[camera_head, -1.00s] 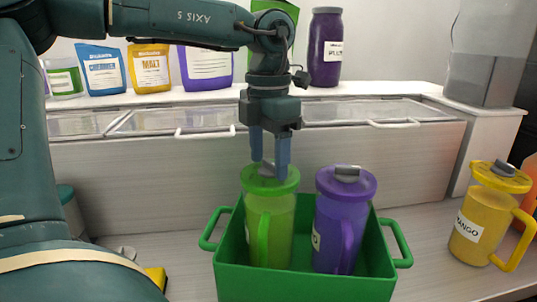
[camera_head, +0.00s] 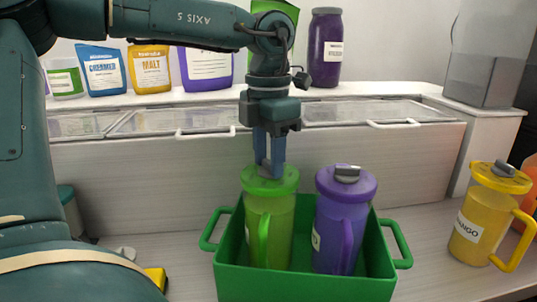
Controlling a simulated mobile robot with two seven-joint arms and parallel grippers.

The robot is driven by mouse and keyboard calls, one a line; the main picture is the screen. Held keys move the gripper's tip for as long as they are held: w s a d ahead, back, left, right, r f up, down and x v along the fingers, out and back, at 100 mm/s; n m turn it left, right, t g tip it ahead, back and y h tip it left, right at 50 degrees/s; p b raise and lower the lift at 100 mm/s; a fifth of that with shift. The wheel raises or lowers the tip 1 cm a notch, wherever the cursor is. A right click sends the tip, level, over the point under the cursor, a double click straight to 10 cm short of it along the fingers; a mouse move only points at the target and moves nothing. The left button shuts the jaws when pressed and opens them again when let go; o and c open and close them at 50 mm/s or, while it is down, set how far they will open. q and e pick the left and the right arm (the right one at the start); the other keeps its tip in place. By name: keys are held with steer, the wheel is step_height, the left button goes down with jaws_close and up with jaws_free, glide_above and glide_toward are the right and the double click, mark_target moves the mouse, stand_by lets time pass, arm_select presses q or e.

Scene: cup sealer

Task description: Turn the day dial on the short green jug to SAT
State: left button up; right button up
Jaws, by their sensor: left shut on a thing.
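The green jug (camera_head: 270,222) stands upright in a green crate (camera_head: 300,284), at its left side. Its lid (camera_head: 262,184) is green; the dial on top is hidden behind my fingers, and its lettering cannot be read. My left gripper (camera_head: 270,172) points straight down at the middle of this lid. Its blue fingers are shut on the dial and look turned, one partly in front of the other. My right gripper is not in view.
A purple jug (camera_head: 338,230) with a grey dial stands close on the right in the same crate. A yellow jug (camera_head: 480,222) stands on the counter further right. Pouches (camera_head: 150,70) and a dark jar (camera_head: 325,48) line the back shelf.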

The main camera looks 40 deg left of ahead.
arm_select(q)
steer(key=shift+m, duration=0.3)
steer(key=m+p, duration=0.1)
steer(key=m, duration=0.3)
steer(key=shift+r+m+p, duration=0.1)
steer(key=shift+m+p, duration=0.2)
steer(key=shift+a+m+p, duration=0.1)
steer(key=shift+m+p, duration=0.4)
steer(key=shift+m, duration=1.7)
steer(key=o, duration=1)
steer(key=shift+w, duration=0.1)
